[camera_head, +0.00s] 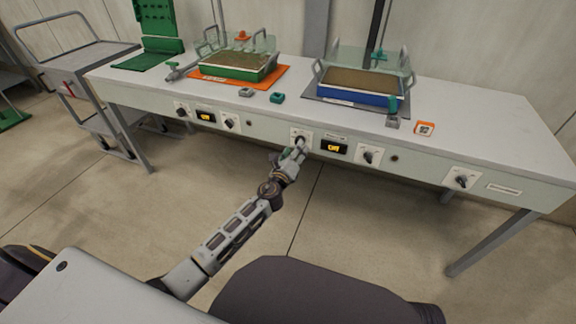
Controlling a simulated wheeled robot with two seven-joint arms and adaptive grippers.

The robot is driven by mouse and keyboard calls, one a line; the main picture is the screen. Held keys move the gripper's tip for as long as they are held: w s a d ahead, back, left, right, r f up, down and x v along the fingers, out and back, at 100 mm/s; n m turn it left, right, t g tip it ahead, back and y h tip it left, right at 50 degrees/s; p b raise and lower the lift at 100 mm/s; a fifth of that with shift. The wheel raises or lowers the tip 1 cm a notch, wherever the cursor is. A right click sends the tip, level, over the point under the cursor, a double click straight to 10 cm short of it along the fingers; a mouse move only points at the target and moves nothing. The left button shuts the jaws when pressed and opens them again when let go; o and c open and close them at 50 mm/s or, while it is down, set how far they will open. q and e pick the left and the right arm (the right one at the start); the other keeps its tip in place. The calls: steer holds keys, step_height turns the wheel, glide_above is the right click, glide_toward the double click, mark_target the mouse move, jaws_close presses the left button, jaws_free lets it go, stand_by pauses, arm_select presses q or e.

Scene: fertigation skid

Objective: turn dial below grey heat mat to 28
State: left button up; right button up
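The grey heat mat (314,93) lies on the bench under a blue-sided tray (352,97). On the bench front below it are a left dial (300,137), a small display with orange characters (334,148) too small to read surely, and a right dial (369,156) with a dark knob. My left gripper (298,148) is at the left dial, its fingertips overlapping the knob from below. The fingers partly hide the knob, so I cannot tell whether they grip it or where it points. My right gripper is not in view.
An orange mat (279,77) with a green tray (238,67) lies to the left. Below it are another display (206,117) and two dials. A separate dial (462,179) is at the far right. A grey cart (85,58) stands left of the bench.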

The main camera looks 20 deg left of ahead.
arm_select(q)
steer(key=s, duration=0.7)
steer(key=shift+s+a, duration=0.15)
steer(key=shift+s, duration=0.2)
stand_by(0.7)
